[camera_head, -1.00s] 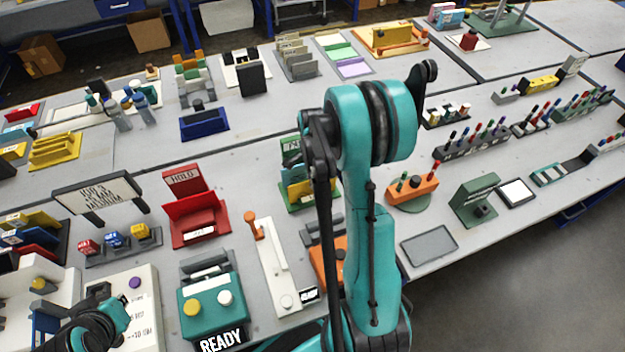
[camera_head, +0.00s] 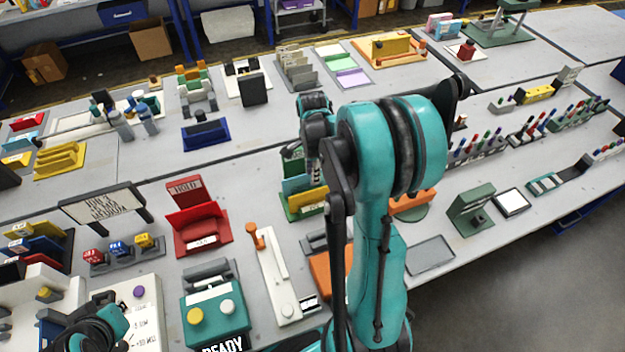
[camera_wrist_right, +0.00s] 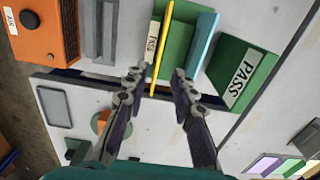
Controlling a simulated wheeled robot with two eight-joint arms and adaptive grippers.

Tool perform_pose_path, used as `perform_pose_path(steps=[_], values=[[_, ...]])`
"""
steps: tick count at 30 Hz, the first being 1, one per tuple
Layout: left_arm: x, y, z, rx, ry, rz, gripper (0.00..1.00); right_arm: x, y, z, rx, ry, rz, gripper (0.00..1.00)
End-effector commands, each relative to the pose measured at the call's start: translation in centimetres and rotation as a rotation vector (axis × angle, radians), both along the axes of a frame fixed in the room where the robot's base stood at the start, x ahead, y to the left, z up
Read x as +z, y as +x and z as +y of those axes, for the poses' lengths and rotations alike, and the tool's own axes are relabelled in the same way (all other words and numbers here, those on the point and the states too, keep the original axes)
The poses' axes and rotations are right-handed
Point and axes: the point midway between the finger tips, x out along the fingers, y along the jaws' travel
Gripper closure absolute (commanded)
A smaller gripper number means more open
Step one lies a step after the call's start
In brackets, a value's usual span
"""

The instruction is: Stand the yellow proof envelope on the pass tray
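The yellow proof envelope (camera_head: 312,201) stands on edge on the green pass tray (camera_head: 291,212). In the right wrist view the envelope (camera_wrist_right: 161,52) is a thin yellow strip on the tray (camera_wrist_right: 177,40), with a blue envelope (camera_wrist_right: 203,45) beside it. The tray's PASS board (camera_wrist_right: 240,78) shows there too. My right gripper (camera_wrist_right: 157,74) is open above the tray, a finger on each side of the yellow strip, with visible gaps. In the head view the right gripper (camera_head: 313,158) is partly hidden by my arm. My left gripper (camera_head: 98,330) is at lower left, its fingers unclear.
A red HOLD tray (camera_head: 199,228) stands left of the pass tray. An orange device (camera_wrist_right: 45,30) and a grey stand (camera_wrist_right: 100,30) are nearby. A flat grey tray (camera_head: 430,254) lies near the table edge. A teal READY box (camera_head: 214,308) is in front.

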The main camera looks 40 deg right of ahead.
Motion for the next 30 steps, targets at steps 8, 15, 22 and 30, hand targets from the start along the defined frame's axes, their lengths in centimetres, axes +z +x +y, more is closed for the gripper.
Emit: perform_pose_path(steps=[8, 15, 22, 30], values=[[0.7, 0.0, 0.0, 0.0, 0.0, 0.0, 1.0, 3.0, -0.1, 0.6, 0.037, -0.006, -0.011, 0.74], [0.6, 0.0, 0.0, 0.0, 0.0, 0.0, 1.0, 7.4, -1.4, 6.2, 0.462, -0.082, -0.13, 0.74], [0.6, 0.0, 0.0, 0.0, 0.0, 0.0, 1.0, 10.8, -4.5, 12.9, 1.03, -0.235, -0.272, 0.74], [0.6, 0.0, 0.0, 0.0, 0.0, 0.0, 1.0, 11.9, -8.5, 18.5, 1.596, -0.465, -0.391, 0.74]])
